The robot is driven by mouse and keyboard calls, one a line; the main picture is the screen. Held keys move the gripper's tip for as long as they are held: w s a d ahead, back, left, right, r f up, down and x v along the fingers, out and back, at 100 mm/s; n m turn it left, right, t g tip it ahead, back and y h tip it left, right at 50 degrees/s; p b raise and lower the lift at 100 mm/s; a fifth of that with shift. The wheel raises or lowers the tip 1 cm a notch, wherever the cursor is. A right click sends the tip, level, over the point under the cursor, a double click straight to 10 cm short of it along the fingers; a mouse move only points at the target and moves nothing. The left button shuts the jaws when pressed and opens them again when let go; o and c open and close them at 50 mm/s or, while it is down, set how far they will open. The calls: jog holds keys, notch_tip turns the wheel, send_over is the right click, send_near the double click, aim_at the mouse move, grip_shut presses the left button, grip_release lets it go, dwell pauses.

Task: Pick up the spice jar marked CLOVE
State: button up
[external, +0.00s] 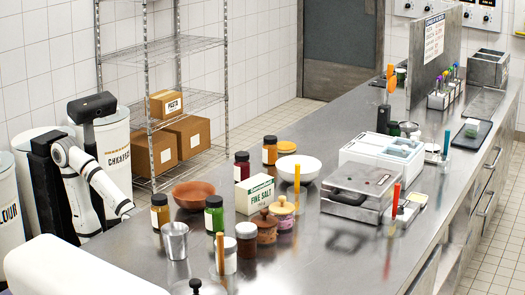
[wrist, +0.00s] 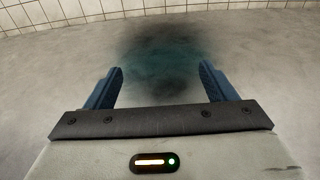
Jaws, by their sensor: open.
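My gripper (wrist: 161,73) is open and empty in the wrist view, with both blue fingers apart over a bare grey surface with a dark blurred patch. No jar shows there. In the external view my arm ends left of the counter's jars.
Among the jars stand a terracotta bowl (external: 193,196), a FINE SALT box (external: 255,195), a metal cup (external: 175,242) and wooden-lidded pots (external: 282,213). A white bowl (external: 298,168) is behind. A metal appliance (external: 359,188) stands to the right. The counter's front middle is clear.

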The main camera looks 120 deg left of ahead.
jog(key=s+d+r+m+g+h+p, duration=0.1)
jog(key=d+r+h+p, duration=0.15)
jog(key=r+p, duration=1.15)
jog(key=s+d+r+g+h+p, duration=0.1)
jog(key=r+h+p, duration=0.2)
jog(key=r+p, duration=1.15)
jog(key=m+t+y+p, duration=0.4)
jog(key=t+p, duration=0.1)
jog(key=p, duration=0.4)
send_near(160, 209)
jog(key=f, duration=0.1)
jog(key=s+a+f, duration=0.1)
jog(key=a+f, duration=0.1)
jog(key=shift+s+a+f, duration=0.15)
jog(key=shift+s+f, duration=0.15)
jog(key=x, duration=0.6)
jog(key=shift+w+d+f, duration=0.25)
jog(key=shift+w+d, duration=0.1)
jog(key=shift+w, duration=0.05)
jog(key=shift+w+d+f, duration=0.1)
jog(key=shift+w+f, duration=0.15)
jog(key=shift+f, duration=0.3)
jog(key=shift+c, duration=0.3)
jog(key=c, duration=1.2)
jog(key=shift+o, duration=0.2)
